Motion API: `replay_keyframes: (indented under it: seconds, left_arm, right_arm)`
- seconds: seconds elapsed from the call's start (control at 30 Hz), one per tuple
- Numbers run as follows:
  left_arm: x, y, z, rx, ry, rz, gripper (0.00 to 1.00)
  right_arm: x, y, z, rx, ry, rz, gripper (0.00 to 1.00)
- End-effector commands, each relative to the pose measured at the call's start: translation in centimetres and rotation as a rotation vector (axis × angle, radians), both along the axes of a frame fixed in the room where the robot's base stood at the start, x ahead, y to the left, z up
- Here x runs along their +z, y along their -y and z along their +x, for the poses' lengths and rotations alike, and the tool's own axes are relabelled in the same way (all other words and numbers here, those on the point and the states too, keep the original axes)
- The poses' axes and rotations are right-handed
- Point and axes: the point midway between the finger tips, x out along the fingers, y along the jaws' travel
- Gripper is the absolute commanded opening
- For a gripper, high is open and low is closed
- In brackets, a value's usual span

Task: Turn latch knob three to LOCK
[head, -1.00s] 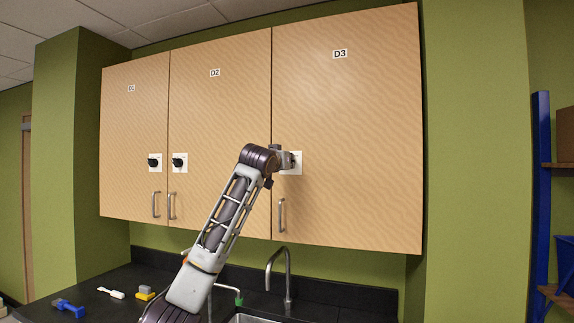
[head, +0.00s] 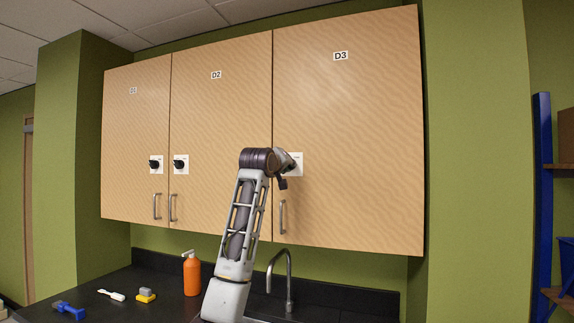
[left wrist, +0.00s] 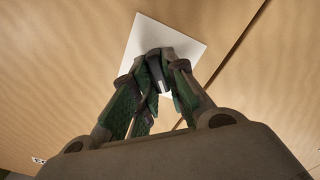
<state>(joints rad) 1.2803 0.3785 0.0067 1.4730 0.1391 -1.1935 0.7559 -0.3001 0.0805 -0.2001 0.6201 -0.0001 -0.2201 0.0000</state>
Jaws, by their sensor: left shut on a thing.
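The D3 cabinet door (head: 350,150) is closed. Its latch plate (head: 298,158) is a white square low on the door's left side. My left gripper (head: 289,163) is at this plate and hides the knob in the head view. In the left wrist view, my left gripper's green-padded fingers (left wrist: 160,78) are shut on the dark latch knob three (left wrist: 160,72), in front of the white plate (left wrist: 150,32). The knob is mostly covered, so I cannot tell which way it points. My right gripper is in neither view.
Doors D1 (head: 130,130) and D2 (head: 220,120) are closed, with black knobs on white plates. Below are an orange pump bottle (head: 192,275), a faucet (head: 289,275), a yellow-grey block (head: 146,295), a white brush-like item (head: 112,295) and a blue tool (head: 68,310).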

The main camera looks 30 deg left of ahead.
Motion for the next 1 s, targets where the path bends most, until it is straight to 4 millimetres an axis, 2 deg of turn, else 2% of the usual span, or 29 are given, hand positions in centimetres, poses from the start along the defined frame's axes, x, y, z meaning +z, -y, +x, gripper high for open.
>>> replay_keyframes:
  seconds: [0.37,0.4,0.57,1.0]
  left_arm:
    - [0.01,-0.05,-0.01,0.001,0.003,-0.009,0.00]
    - [0.02,-0.04,-0.01,0.001,0.003,-0.008,0.17]
    - [0.02,-0.03,-0.02,0.001,0.003,-0.008,0.36]
    - [0.03,0.03,-0.19,0.000,0.003,-0.006,0.36]
  right_arm:
    - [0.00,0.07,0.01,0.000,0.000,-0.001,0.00]
    - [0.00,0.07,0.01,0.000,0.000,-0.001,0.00]
    - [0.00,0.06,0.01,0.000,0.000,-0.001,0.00]
    - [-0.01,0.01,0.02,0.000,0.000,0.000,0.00]
